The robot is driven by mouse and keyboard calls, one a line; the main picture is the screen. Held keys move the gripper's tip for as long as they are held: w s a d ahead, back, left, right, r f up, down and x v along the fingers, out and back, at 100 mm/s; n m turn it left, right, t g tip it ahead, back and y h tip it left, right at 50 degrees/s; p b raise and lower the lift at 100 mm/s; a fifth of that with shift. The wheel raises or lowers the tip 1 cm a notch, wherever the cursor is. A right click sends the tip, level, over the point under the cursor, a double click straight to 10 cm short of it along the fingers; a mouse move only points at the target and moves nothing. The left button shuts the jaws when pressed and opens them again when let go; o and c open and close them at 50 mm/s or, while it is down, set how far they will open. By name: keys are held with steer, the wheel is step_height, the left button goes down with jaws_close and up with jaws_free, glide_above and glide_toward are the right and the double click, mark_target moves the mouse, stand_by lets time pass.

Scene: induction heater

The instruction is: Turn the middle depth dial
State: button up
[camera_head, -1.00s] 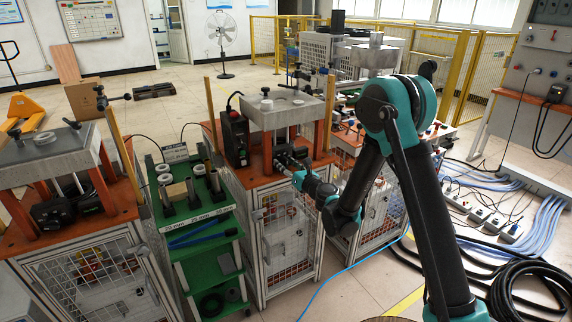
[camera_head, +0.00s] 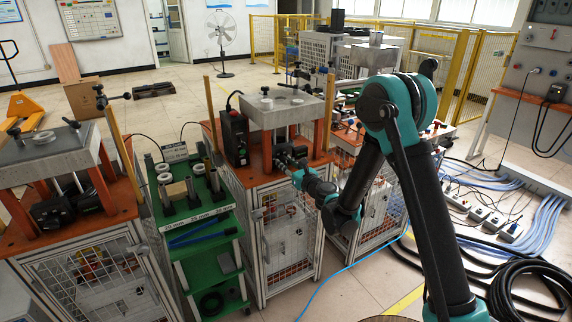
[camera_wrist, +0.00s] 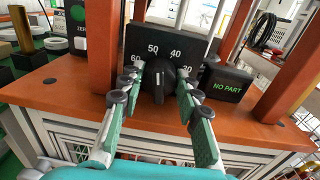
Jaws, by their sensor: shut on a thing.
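The middle depth dial is a black knob (camera_wrist: 159,84) with a pale pointer line, on a black panel (camera_wrist: 141,47) marked with numbers including 60, 50 and 40. It faces my gripper (camera_wrist: 161,70) in the wrist view. The two green-and-grey fingers stand on either side of the knob, shut on it, with their tips against the panel area. The pointer line is close to upright, leaning slightly right. In the head view my gripper (camera_head: 287,164) reaches into the middle press (camera_head: 285,106) at table height, and it hides the knob there.
A small box reading "NO PART" (camera_wrist: 227,84) stands right of the dial panel. A black control box (camera_head: 234,138) stands left in the middle press. A green cart (camera_head: 204,245) is beside it.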

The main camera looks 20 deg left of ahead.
steer(key=n, duration=1)
steer(key=shift+s+n+h, duration=0.1)
steer(key=shift+n+h, duration=0.3)
stand_by(0.3)
steer(key=o, duration=1.2)
steer(key=shift+c, duration=0.2)
steer(key=shift+s+d, duration=0.1)
